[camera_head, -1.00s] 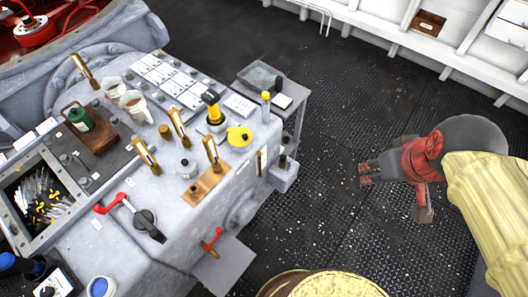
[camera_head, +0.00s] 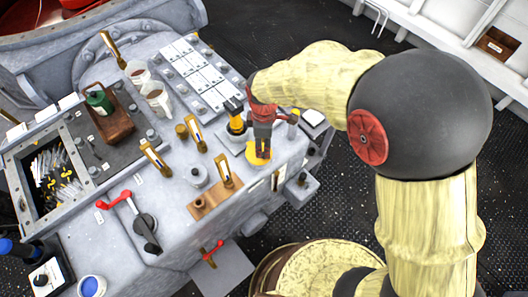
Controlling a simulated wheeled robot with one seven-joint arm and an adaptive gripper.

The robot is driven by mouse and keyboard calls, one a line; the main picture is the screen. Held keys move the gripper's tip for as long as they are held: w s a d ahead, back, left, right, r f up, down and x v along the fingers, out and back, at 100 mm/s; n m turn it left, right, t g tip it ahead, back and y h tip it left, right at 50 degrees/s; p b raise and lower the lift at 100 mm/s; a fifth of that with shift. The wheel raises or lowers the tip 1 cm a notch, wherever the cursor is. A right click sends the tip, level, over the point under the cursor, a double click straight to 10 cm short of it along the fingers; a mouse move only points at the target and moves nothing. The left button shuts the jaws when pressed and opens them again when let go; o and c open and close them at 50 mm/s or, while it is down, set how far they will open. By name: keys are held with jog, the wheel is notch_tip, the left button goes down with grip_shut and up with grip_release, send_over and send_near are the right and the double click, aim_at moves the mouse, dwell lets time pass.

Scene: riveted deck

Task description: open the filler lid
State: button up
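The yellow round lid (camera_head: 251,157), which I take to be the filler lid, lies flat on the right end of the grey machine top. It looks closed, and my gripper partly covers it. My gripper (camera_head: 263,154) points down right over the lid, with its dark fingers at or just above the lid's surface. I cannot tell whether the fingers touch it, or how far apart they are.
A small yellow-capped bottle (camera_head: 292,124) stands at the right edge.

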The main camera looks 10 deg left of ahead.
notch_tip(320, 180, down, 5)
jog(key=shift+b, duration=0.75)
jog(key=c, duration=0.4)
grip_shut()
